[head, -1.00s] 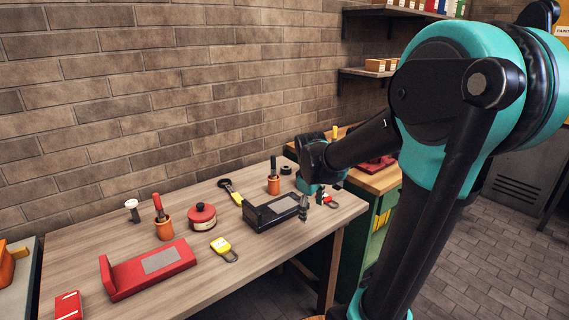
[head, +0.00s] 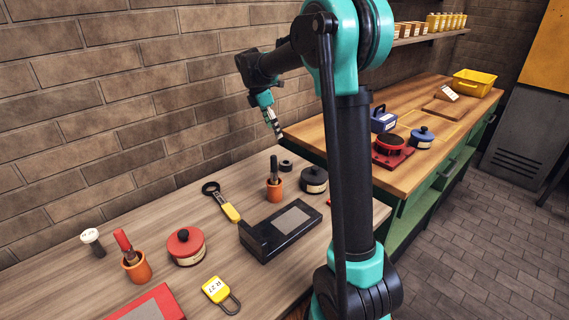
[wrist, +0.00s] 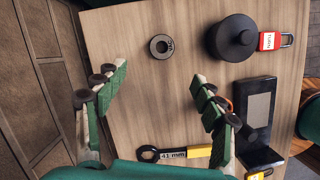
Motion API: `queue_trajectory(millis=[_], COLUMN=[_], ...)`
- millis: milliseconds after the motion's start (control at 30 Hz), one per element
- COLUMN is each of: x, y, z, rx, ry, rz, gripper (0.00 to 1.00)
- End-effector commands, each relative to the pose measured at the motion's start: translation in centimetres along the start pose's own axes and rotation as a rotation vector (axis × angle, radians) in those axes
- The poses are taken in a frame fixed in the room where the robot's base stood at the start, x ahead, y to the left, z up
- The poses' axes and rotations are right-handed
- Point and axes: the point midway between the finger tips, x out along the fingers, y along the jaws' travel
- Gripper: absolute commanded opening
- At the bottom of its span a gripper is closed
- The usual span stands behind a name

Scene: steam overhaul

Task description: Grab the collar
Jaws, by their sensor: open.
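The collar (head: 286,165) is a small dark ring with a hole, lying flat near the far edge of the wooden table. It also shows in the wrist view (wrist: 161,47), at the upper middle, with faint markings on its rim. My gripper (head: 273,125) hangs above the table near the collar and points down. In the wrist view its two green-backed fingers (wrist: 160,75) are wide apart and empty. The collar lies between the lines of the fingers, a little beyond their tips, apart from them.
A dark lidded pot (head: 314,181) stands close to the collar, with a red padlock (wrist: 270,41) beside it. A black stand (head: 282,230), an orange cup (head: 274,191) with a tool and a yellow-handled wrench (head: 222,202) are nearer. The brick wall (head: 120,120) rises behind the table.

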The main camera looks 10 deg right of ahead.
Motion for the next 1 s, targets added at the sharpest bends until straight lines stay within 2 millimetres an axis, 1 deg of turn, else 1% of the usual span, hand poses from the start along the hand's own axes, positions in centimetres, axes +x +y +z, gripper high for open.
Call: queue_trajectory(millis=[400, 500, 600, 767, 867, 1000], x=[8.2, 9.7, 10.8, 11.6, 12.6, 14.7], y=[0.0, 0.0, -0.1, -0.1, -0.2, -0.5], z=[0.0, 0.0, 0.0, -0.1, -0.3, -0.7], rx=[0.004, 0.004, 0.004, 0.004, 0.004, 0.004], ry=[0.0, 0.0, 0.0, 0.0, 0.0, 0.0], rz=[0.001, 0.001, 0.001, 0.001, 0.001, 0.001], gripper=[0.69, 0.69, 0.69, 0.69, 0.69, 0.69])
